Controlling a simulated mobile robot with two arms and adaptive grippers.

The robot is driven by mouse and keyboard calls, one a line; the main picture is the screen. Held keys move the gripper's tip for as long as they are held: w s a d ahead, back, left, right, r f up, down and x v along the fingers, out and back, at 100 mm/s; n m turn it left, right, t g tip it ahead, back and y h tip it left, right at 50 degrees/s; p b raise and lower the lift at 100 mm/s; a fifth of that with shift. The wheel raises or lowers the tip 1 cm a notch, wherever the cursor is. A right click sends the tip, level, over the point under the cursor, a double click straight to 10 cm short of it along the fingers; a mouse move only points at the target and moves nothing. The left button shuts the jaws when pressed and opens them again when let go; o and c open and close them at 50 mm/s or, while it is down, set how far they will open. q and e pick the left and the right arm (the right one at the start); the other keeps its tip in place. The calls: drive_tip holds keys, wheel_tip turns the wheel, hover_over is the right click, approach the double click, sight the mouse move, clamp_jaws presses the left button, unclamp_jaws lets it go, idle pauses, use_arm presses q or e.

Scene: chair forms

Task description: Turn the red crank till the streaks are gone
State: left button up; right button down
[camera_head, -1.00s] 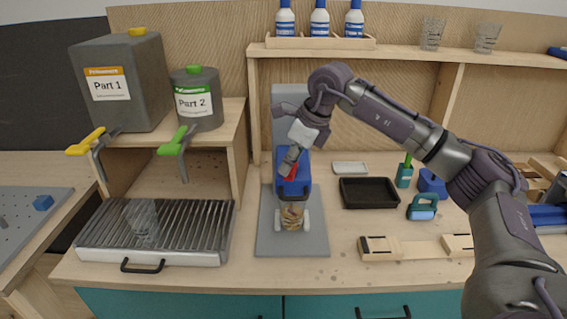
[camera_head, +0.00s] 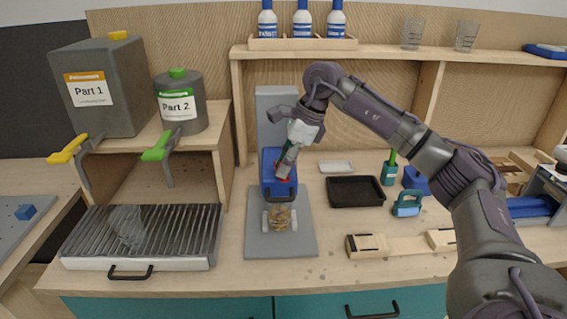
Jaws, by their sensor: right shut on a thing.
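The red crank (camera_head: 282,178) is a small red piece on the front of the blue head of a mixer (camera_head: 267,182). My right gripper (camera_head: 285,170) reaches down from the upper right and is shut on the crank, hiding most of it. A clear cup (camera_head: 280,218) stands under the mixer head on a grey base, held between white side pieces. Its contents look yellow-brown with uneven darker patches. My left gripper is not in view.
A black tray (camera_head: 355,191), a teal-handled tool (camera_head: 407,204) and a wooden form (camera_head: 368,245) lie to the right. A slatted drain tray (camera_head: 140,240) stands left, below the Part 1 (camera_head: 110,115) and Part 2 (camera_head: 181,120) containers. Bottles line the shelf (camera_head: 390,54).

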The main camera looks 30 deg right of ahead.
drive_tip(key=c, duration=0.9)
unclamp_jaws()
drive_tip(key=v, duration=1.2)
